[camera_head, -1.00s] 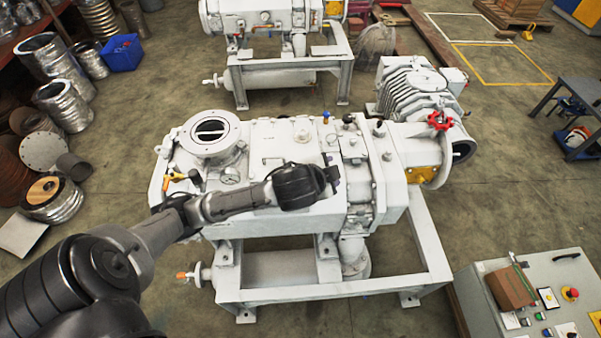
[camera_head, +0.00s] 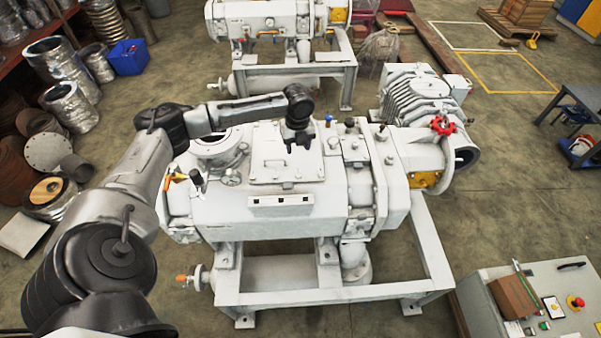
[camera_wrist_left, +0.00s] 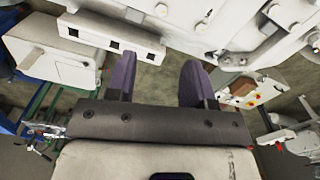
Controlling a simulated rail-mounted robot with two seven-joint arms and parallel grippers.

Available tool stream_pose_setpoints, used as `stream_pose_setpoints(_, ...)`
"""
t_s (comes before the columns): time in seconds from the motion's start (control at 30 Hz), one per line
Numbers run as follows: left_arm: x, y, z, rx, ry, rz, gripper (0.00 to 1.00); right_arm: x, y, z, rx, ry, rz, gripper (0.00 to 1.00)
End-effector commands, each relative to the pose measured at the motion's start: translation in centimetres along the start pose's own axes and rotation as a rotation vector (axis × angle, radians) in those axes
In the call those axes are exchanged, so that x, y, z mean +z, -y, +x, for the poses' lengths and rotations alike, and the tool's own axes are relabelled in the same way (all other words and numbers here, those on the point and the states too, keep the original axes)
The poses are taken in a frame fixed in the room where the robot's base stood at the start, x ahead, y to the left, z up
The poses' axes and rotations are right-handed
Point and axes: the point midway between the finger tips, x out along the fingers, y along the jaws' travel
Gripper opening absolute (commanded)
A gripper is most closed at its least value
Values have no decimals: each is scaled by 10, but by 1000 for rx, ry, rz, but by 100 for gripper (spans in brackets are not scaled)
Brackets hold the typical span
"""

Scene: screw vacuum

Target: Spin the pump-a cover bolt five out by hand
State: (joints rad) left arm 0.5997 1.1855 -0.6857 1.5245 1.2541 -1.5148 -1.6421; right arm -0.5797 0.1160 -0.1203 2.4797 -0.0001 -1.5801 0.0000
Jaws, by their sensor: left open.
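The near white pump (camera_head: 225,215) stands on a white frame, with a flat rectangular cover plate (camera_head: 268,165) on its top. My left gripper (camera_head: 299,144) is small and dark in the head view, over the back right part of that plate. In the left wrist view its two purple fingers (camera_wrist_left: 160,82) are apart, with nothing seen between them. Small bolt heads on the plate are too small to tell apart, and I cannot tell which is bolt five. My right gripper is not in view.
A pale bar with dark square holes (camera_head: 281,201) is on the pump's front side; it also shows in the left wrist view (camera_wrist_left: 108,37). A red handwheel (camera_head: 443,126) is at the right. A second pump (camera_head: 265,25) stands behind. A control cabinet (camera_head: 475,302) is front right.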

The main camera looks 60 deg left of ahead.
Motion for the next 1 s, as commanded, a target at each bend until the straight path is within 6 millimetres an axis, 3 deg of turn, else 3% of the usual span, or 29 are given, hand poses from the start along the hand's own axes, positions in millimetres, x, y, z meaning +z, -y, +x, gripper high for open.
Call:
stream_pose_setpoints(0.2,-1,1,0,-6,-4,284,48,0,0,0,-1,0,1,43)
stream_pose_setpoints(0.47,-2,1,10,-6,-4,385,48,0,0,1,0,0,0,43)
stream_pose_setpoints(1.0,-2,2,103,-6,-4,384,48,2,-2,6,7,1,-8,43)
